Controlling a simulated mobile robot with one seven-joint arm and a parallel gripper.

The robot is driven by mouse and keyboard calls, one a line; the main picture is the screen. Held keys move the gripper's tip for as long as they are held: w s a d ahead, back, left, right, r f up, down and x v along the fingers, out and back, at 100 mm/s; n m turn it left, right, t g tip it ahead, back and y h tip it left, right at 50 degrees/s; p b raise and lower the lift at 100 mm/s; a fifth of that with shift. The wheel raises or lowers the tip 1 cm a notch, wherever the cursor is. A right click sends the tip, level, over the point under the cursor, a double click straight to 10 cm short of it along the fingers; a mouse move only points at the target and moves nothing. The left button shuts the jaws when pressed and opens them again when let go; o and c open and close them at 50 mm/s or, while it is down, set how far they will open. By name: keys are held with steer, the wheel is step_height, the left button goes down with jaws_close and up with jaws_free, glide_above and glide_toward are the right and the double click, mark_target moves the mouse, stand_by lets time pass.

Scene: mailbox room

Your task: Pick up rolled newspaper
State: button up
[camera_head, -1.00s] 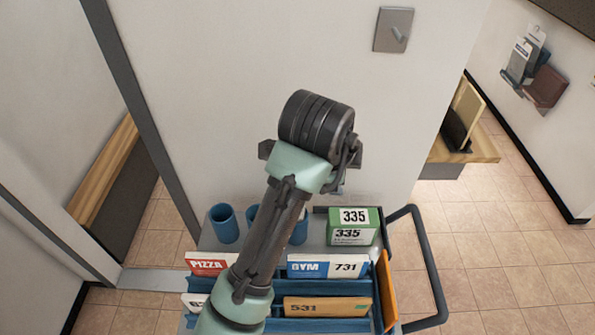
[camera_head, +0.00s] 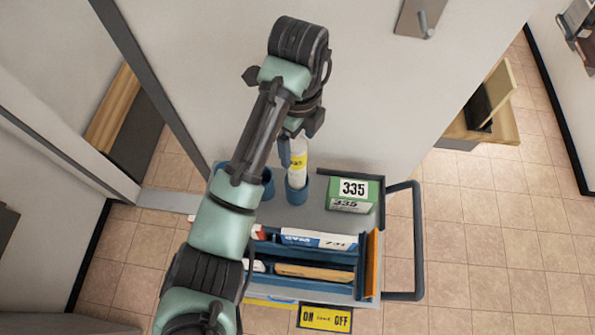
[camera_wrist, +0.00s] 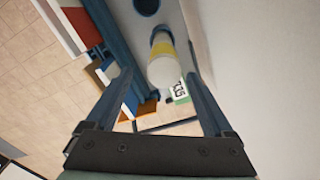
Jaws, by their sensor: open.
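The rolled newspaper (camera_head: 298,158) is white with a yellow band and stands upright in a blue cup (camera_head: 298,190) on the cart. In the wrist view its round white end (camera_wrist: 163,73) faces the camera, with the yellow band beyond it. My gripper (camera_head: 291,154) is above the cup, pointing down, with one blue finger visible just left of the newspaper. In the wrist view my gripper (camera_wrist: 158,80) is open, and the newspaper's end shows between its two fingers. I cannot tell whether either finger touches it.
The cart has a green 335 box (camera_head: 353,193) to the right, another blue cup (camera_head: 267,183) to the left, and mail slots in front holding envelopes (camera_head: 315,271). A white wall (camera_head: 370,110) rises close behind. The cart's dark handle (camera_head: 418,245) is at the right.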

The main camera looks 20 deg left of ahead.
mark_target(297, 173)
steer(key=shift+w+f+b, duration=0.2)
steer(key=shift+f+b, duration=0.2)
steer(key=shift+f, duration=0.7)
steer(key=shift+s+f, duration=0.1)
steer(key=shift+s, duration=0.05)
steer(key=shift+f+b, duration=0.3)
steer(key=shift+b, duration=0.15)
steer(key=f+b, duration=0.1)
steer(key=f, duration=0.1)
steer(key=shift+w+a+f+b, duration=0.15)
steer(key=shift+w+f+b, duration=0.05)
steer(key=shift+f+b, duration=0.15)
steer(key=shift+f+p, duration=0.5)
steer(key=shift+f, duration=0.25)
jaws_close()
